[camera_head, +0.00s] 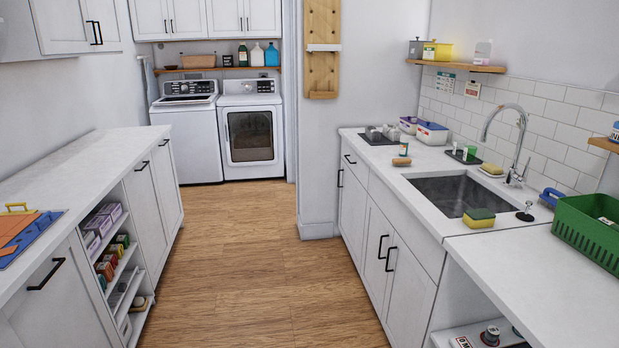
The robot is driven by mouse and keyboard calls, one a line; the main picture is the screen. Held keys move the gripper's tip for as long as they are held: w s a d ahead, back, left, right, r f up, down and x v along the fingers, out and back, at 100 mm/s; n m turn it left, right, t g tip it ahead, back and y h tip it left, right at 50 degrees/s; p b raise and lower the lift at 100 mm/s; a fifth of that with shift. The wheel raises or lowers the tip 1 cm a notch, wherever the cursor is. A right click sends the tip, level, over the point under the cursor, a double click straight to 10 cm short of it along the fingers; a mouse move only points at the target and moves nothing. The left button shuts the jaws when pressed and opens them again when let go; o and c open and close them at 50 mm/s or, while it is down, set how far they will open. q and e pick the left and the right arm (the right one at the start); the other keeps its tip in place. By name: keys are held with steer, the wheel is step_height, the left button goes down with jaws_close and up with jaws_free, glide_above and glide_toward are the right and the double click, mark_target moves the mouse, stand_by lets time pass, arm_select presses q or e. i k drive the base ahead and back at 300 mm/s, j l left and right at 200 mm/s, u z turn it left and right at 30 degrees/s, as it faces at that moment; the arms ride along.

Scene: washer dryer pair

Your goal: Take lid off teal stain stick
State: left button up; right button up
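I cannot make out a teal stain stick for certain at this size. A small upright container (404,148), whitish with some teal, stands on the right counter behind a small brown brush-like item (401,161). A dark tray (456,157) beside the sink holds small items, one of them a green-and-white cup-like thing (470,150). Whether any of these has a lid on cannot be told. Neither of my grippers shows in the head view.
The right counter (515,262) holds a sink (455,192), a yellow-green sponge (479,217) and a green basket (590,230). The left counter (95,160) is mostly bare. The wood floor (245,260) between them is clear up to the washer (187,135) and dryer (251,130).

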mark_target(404, 147)
steer(key=i, duration=1.85)
steer(key=j+u, duration=0.05)
steer(key=j, duration=0.05)
